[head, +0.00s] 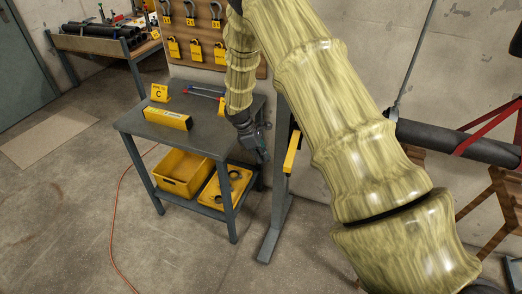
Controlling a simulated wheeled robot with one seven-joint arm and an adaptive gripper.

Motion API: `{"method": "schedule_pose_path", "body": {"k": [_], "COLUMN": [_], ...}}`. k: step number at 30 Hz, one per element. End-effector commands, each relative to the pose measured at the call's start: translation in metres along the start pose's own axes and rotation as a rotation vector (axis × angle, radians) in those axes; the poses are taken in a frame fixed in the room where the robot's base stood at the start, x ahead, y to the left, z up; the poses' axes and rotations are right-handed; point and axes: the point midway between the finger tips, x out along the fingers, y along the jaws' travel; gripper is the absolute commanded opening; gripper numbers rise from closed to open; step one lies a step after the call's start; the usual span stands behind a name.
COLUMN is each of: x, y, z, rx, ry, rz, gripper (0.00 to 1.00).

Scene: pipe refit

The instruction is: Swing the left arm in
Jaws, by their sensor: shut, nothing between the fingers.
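A yellow bar (292,153) sits at the upper part of a grey upright post (279,205), just right of the small table. It may be the left arm; its joint is hidden behind my own arm. My gripper (264,156) hangs at the right edge of the table, left of the yellow bar and apart from it in the picture. It is shut and empty.
The grey table (215,133) carries a yellow box (167,118) and a sign marked C (159,92). A yellow bin (183,173) stands on its lower shelf. An orange cord (117,205) lies on the floor. Floor at lower left is mostly clear.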

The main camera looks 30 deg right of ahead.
Motion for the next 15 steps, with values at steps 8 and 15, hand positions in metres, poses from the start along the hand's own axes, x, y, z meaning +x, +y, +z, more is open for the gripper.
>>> {"method": "schedule_pose_path", "body": {"k": [8, 15], "x": [0.038, 0.058], "y": [-0.001, -0.001], "z": [0.001, 0.018], "rx": [0.001, 0.002], "ry": [-0.001, 0.000], "rz": [-0.002, -0.002], "gripper": [0.00, 0.00]}}
